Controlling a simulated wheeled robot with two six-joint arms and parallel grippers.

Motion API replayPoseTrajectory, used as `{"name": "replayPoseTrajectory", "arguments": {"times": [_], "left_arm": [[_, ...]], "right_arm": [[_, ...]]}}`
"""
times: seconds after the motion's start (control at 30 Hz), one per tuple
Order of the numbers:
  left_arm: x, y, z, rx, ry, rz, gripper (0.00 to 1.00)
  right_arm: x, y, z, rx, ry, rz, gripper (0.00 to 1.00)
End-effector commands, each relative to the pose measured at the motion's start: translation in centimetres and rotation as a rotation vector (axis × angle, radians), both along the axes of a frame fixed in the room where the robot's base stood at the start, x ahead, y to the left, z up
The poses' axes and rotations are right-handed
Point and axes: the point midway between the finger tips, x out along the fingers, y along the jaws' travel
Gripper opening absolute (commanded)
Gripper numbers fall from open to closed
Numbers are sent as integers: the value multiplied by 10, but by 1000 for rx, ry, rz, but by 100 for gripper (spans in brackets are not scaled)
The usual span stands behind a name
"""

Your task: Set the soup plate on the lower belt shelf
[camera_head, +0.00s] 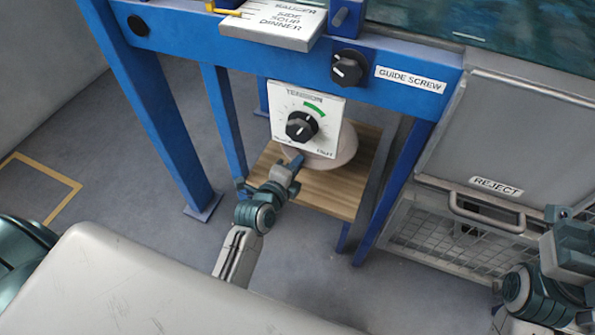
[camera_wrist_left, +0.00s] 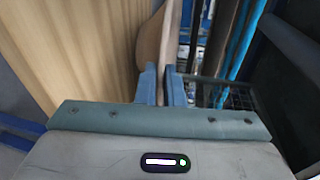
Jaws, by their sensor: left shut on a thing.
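The soup plate (camera_head: 333,160) is pale pinkish and shows below the tension panel, which hides much of it. In the left wrist view the plate (camera_wrist_left: 168,45) appears nearly edge-on between the two blue fingers. My left gripper (camera_head: 291,166) is shut on its near rim; the fingers also show in the left wrist view (camera_wrist_left: 165,84). The lower belt shelf (camera_head: 310,192) is a wooden board beneath the plate, and it fills the left of the wrist view (camera_wrist_left: 75,45). I cannot tell whether the plate touches it. My right gripper (camera_head: 568,232) is at the lower right, its jaws unclear.
The white tension panel (camera_head: 305,115) with a black knob hangs just above the plate. Blue frame legs (camera_head: 222,120) flank the shelf. A reject bin (camera_head: 470,215) with a handle stands at the right.

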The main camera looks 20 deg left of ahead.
Motion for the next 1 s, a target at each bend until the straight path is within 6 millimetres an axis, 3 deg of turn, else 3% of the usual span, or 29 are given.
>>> {"name": "replayPoseTrajectory", "arguments": {"times": [0.07, 0.3, 0.67, 0.7, 0.8, 1.0], "left_arm": [[7, -1, 2, -1, -7, 2, 0], [7, -1, -33, 0, -4, 1, 0], [7, -1, -36, 0, -6, 2, 0], [7, -1, -37, 0, -1, 0, 14], [7, -1, -36, 0, -1, 0, 30], [7, -1, -36, 0, -1, 0, 30]], "right_arm": [[0, 0, -1, 2, -2, -1, 36], [1, 1, -17, 11, -7, -13, 36], [0, 0, -13, 28, -20, -17, 36], [1, 0, -12, 28, -19, -17, 36], [1, 0, -12, 26, -18, -17, 36], [1, 0, -13, 20, -16, -16, 36]]}}
